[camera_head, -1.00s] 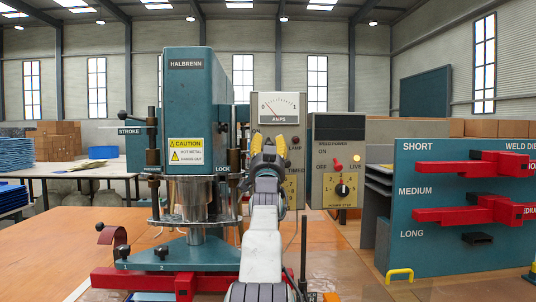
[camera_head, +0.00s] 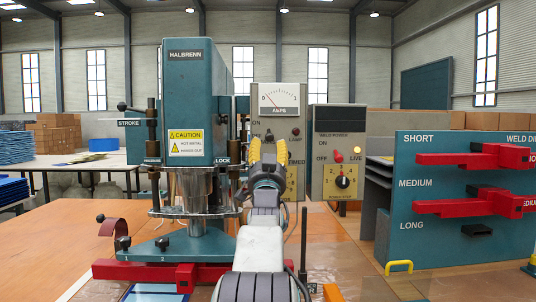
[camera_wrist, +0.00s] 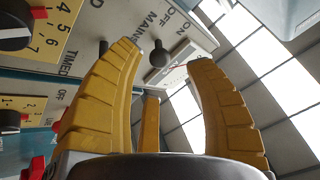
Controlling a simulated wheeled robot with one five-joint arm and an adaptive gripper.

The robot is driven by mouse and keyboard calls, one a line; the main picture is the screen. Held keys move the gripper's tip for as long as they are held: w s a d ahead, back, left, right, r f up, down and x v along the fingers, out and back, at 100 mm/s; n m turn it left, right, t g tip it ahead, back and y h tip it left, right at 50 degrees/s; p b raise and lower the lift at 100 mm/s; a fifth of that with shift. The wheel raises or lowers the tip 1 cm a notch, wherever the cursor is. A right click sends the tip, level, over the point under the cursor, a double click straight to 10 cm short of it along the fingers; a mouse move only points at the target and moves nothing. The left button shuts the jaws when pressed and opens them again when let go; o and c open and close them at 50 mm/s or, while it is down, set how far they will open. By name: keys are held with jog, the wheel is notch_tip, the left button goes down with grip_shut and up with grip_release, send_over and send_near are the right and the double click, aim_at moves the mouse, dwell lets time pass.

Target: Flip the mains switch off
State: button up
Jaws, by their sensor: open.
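The grey panel (camera_head: 291,181) with the AMPS meter (camera_head: 281,97) stands behind my gripper in the head view. The wrist view shows its MAINS label with ON and OFF (camera_wrist: 170,33). A dark ball-ended mains switch lever (camera_wrist: 162,54) stands out there, and in the picture lies between my yellow fingertips. I cannot tell from the picture whether it is on or off. My gripper (camera_head: 269,147) is open and empty, in front of the panel. No contact with the lever is visible. In the head view the gripper covers the panel's lower middle.
The HALBRENN welder (camera_head: 187,105) stands close on the left. A weld power box (camera_head: 338,152) with a knob and lit lamp is on the right. A blue rack (camera_head: 456,245) with red tools stands far right.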

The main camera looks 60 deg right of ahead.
jog(key=shift+s+a+f, duration=0.3)
jog(key=shift+a, duration=0.25)
dwell(0.5)
jog(key=w+a+f+n+t+y+p, duration=0.15)
jog(key=w+a+n+y+p, duration=0.35)
jog(key=a, duration=0.5)
jog(key=w+a+f+n+y+p, duration=0.3)
jog(key=w+a+y+p, duration=0.25)
jog(key=w+a, duration=0.35)
jog(key=s+a+f+n+g+y+p, duration=0.1)
jog(key=a+f+y+p, duration=0.1)
jog(key=a, duration=0.4)
jog(key=s+a+f+n+y+p, duration=0.1)
jog(key=a+f+n+y, duration=0.15)
jog(key=a, duration=0.35)
jog(key=s+a+f+n+g+y+p, duration=0.2)
jog(key=s+a+p, duration=0.15)
jog(key=a, duration=0.25)
jog(key=s+a+f+n+g+y+p, duration=0.2)
jog(key=s+a+f+y, duration=0.1)
jog(key=s+a, duration=0.3)
jog(key=s+a+f+n+g+p, duration=0.2)
jog(key=s+a, duration=0.2)
jog(key=s, duration=0.2)
jog(key=s+a+f+n+g+y+p, duration=0.1)
jog(key=s+a+f+n+g+p, duration=0.1)
jog(key=s+a, duration=0.2)
jog(key=s, duration=0.3)
jog(key=shift+a+y, duration=0.3)
jog(key=shift+a, duration=0.05)
